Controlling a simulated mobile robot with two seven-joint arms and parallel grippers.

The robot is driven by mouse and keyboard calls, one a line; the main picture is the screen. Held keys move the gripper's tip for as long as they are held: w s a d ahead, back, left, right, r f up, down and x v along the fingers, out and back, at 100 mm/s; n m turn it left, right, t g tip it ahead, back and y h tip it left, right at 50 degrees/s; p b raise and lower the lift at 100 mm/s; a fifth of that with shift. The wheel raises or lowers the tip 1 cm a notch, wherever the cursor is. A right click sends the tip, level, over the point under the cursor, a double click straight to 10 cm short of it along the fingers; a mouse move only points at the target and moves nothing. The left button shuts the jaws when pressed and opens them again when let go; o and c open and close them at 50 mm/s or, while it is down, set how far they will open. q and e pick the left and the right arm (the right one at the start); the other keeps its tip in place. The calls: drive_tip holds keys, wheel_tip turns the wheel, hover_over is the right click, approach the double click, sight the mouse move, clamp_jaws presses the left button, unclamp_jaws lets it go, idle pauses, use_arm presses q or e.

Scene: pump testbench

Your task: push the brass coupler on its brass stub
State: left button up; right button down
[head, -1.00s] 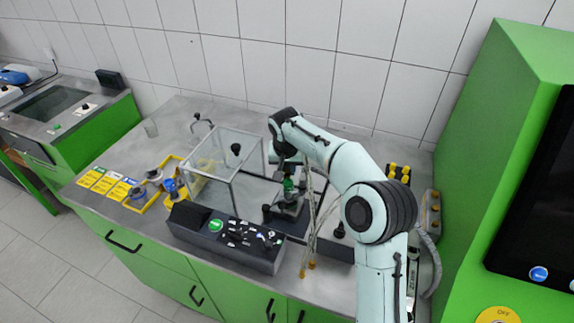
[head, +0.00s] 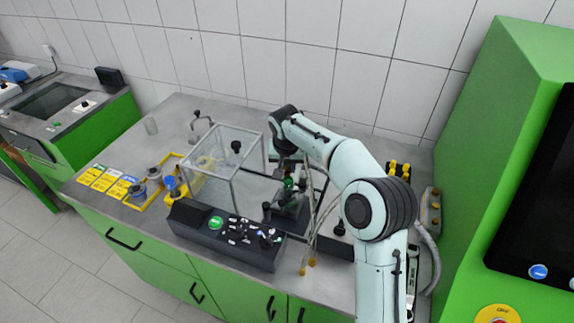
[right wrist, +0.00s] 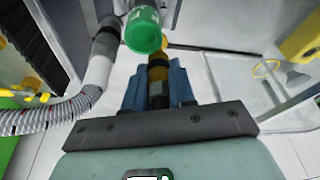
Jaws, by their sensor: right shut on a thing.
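My right gripper (right wrist: 158,88) has blue fingers and is shut on the brass coupler (right wrist: 157,70), which shows as a brass-coloured piece between the fingertips in the right wrist view. A green cylindrical part (right wrist: 143,30) lies just beyond and slightly left of the coupler. I cannot make out the brass stub, nor whether the coupler touches anything. In the head view my right gripper (head: 287,163) points down over the pump area, largely hidden by its own arm. The green part (head: 288,183) shows just below it. My left gripper is not in view.
A clear box (head: 222,165) stands left of the gripper. A dark control panel (head: 225,240) is in front. Pale hoses with brass ends (head: 312,262) hang beside the arm. A grey ribbed hose (right wrist: 60,115) runs close by on the left. A yellow tray (head: 147,201) lies further left.

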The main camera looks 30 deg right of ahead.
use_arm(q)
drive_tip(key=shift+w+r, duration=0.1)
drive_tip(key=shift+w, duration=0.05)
use_arm(e)
drive_tip(key=shift+w, duration=0.1)
drive_tip(key=shift+f, duration=0.15)
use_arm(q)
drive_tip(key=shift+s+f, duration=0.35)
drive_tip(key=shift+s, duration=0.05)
use_arm(e)
drive_tip(key=shift+f, duration=0.65)
use_arm(q)
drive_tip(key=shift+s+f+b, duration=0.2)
drive_tip(key=shift+b, duration=0.2)
use_arm(e)
drive_tip(key=shift+f, duration=0.65)
idle(0.4)
drive_tip(key=c, duration=0.9)
unclamp_jaws()
drive_tip(key=shift+o, duration=0.2)
